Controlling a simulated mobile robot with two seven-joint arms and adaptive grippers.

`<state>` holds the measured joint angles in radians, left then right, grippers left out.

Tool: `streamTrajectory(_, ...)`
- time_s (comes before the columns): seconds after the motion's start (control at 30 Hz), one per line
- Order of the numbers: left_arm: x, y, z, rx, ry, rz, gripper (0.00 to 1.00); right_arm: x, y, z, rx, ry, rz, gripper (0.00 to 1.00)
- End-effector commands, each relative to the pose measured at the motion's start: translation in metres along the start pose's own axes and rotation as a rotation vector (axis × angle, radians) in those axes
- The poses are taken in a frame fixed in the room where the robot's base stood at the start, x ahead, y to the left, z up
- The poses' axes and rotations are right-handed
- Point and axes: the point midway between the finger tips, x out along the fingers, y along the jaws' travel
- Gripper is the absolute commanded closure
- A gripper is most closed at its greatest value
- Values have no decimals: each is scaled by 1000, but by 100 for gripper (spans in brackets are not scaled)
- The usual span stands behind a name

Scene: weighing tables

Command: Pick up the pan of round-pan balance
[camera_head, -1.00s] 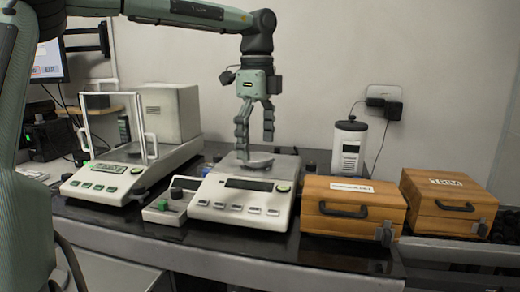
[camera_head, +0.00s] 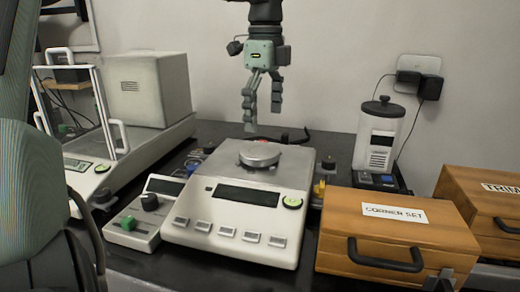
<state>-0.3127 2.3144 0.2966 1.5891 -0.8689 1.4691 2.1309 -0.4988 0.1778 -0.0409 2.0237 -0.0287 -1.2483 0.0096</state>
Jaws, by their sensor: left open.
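The balance (camera_head: 235,225) is a white box with a dark display, a row of front buttons and a green round button. Its round grey metal pan (camera_head: 260,153) sits on the flat grey top, toward the back. My left gripper (camera_head: 263,117) hangs above and slightly behind the pan, fingers pointing down. The fingers are apart and empty, and do not appear to touch the pan.
A small white control unit (camera_head: 142,218) stands left of the balance, with a glass-shielded balance (camera_head: 160,146) further left. A wooden "CORNER SET" case (camera_head: 338,225), another wooden case (camera_head: 490,205) and a clear canister (camera_head: 378,140) stand right. The wall is behind.

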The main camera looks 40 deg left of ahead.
Motion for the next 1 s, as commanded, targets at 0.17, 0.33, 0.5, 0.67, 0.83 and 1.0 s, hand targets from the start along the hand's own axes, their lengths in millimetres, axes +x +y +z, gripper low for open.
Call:
streamTrajectory(0.17, 22, 3, 6, 0, 3, 4, 0, 1, 1, 8, -4, -13, 1, 60)
streamTrajectory(0.33, 47, 6, 12, -1, 1, 3, 0, 10, 0, 16, -3, -27, -3, 60)
streamTrajectory(0.5, 58, 5, 12, -1, 0, 0, 0, 14, -2, 14, -4, -23, -6, 60)
streamTrajectory(0.67, 58, 5, 12, -2, 0, -1, 0, 13, -4, 4, 1, -7, -9, 60)
streamTrajectory(0.83, 58, 5, 12, -2, 0, -1, 16, 11, -7, 3, 5, -4, -15, 60)
streamTrajectory(1.0, 58, 5, 12, -2, 0, -1, 37, 11, -7, 5, 4, -7, -15, 60)
